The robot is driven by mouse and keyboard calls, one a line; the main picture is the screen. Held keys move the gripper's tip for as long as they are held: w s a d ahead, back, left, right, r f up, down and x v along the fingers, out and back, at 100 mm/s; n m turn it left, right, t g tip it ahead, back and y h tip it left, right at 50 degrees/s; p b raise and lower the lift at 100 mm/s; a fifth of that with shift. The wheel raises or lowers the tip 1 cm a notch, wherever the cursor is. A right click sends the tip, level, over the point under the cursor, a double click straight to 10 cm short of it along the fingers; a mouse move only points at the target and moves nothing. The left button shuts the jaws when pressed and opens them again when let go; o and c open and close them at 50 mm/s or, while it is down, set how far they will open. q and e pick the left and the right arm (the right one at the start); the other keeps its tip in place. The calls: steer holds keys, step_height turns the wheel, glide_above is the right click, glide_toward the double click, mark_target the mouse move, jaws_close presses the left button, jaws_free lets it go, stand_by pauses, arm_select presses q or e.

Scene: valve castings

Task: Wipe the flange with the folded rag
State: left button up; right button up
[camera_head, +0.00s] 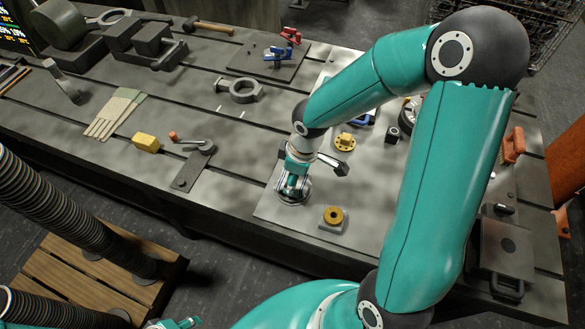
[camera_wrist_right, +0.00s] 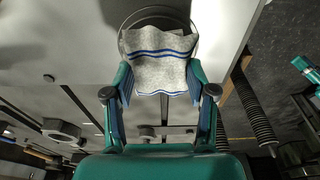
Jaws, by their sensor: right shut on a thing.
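The folded rag (camera_wrist_right: 158,62) is pale grey with blue stripes. In the right wrist view it is pinched between the two fingers of my right gripper (camera_wrist_right: 160,88), which is shut on it. A round metal flange (camera_head: 296,198) sits on the bench plate under my right gripper (camera_head: 290,185) in the head view. In the wrist view its dark curved rim (camera_wrist_right: 150,9) shows around the far end of the rag, which overlaps it. Whether they touch cannot be told. A teal tip of my left gripper (camera_head: 180,323) shows at the bottom edge, away from the bench; its opening is unclear.
A lever with an orange knob (camera_head: 195,150), a yellow block (camera_head: 146,143), gloves (camera_head: 115,114) and a ring casting (camera_head: 240,91) lie to the left. Bare bench lies between them.

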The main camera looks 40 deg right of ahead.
steer(key=shift+s+a+f+b, duration=0.15)
steer(key=shift+a+b, duration=0.2)
steer(key=shift+a, duration=0.5)
steer(key=shift+s+a, duration=0.25)
steer(key=shift+a, duration=0.1)
step_height(320, 180, up, 3)
steer(key=shift+r+p, duration=0.15)
steer(key=shift+p, duration=0.65)
step_height(320, 180, up, 4)
steer(key=p, duration=0.3)
steer(key=shift+f, duration=0.25)
arm_select(q)
steer(key=shift+s+r+p, duration=0.2)
steer(key=shift+r+p, duration=0.15)
steer(key=shift+r, duration=0.85)
steer(key=shift+s+r+p, duration=0.2)
steer(key=shift+r+p, duration=0.15)
steer(key=shift+r, duration=0.85)
arm_select(e)
steer(key=shift+s+r, duration=0.1)
steer(key=shift+r, duration=0.75)
